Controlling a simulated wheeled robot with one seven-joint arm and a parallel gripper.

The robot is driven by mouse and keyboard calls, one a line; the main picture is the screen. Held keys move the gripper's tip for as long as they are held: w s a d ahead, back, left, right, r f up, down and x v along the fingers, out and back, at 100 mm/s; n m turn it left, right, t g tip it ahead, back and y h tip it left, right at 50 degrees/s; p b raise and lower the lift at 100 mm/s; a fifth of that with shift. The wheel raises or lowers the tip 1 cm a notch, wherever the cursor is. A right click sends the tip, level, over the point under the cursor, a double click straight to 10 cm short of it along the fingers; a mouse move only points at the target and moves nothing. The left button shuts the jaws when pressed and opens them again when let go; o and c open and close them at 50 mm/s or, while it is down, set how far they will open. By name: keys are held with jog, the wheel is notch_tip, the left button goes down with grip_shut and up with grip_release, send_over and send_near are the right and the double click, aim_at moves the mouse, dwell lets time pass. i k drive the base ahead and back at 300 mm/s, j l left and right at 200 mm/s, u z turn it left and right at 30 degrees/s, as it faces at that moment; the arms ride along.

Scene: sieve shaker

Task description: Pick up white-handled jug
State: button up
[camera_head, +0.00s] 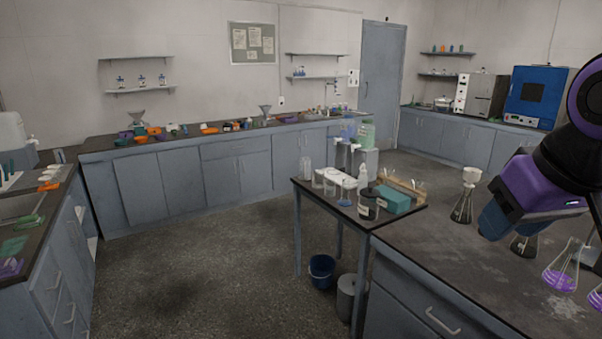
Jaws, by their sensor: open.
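I cannot pick out a white-handled jug with certainty. My gripper (497,222) hangs at the right over the near dark bench, at the end of my purple and black arm. It is open, with nothing seen held in it. It is far from those vessels. It partly covers a dark-filled flask (524,245).
A flask with a pale funnel (463,205) and purple-liquid flasks (560,275) stand near my gripper on the near bench. A small table (330,207) holds bottles and a teal box (393,199). A blue bucket (321,270) is on the floor. The middle floor is clear.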

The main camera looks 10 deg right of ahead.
aim_at(305, 163)
jog(key=i+j+z, duration=0.15)
jog(key=i+j, duration=0.2)
jog(key=i, duration=0.3)
jog(key=i+j+z, duration=0.2)
jog(key=i+j, duration=0.2)
jog(key=i, duration=0.2)
jog(key=i+j+z, duration=0.15)
jog(key=i+j, duration=0.35)
jog(key=i+j+z, duration=0.15)
jog(key=i+j, duration=0.45)
jog(key=i+j+z, duration=0.2)
jog(key=i+j, duration=0.4)
jog(key=i+j+z, duration=0.15)
jog(key=i+j, duration=0.3)
jog(key=j, duration=0.3)
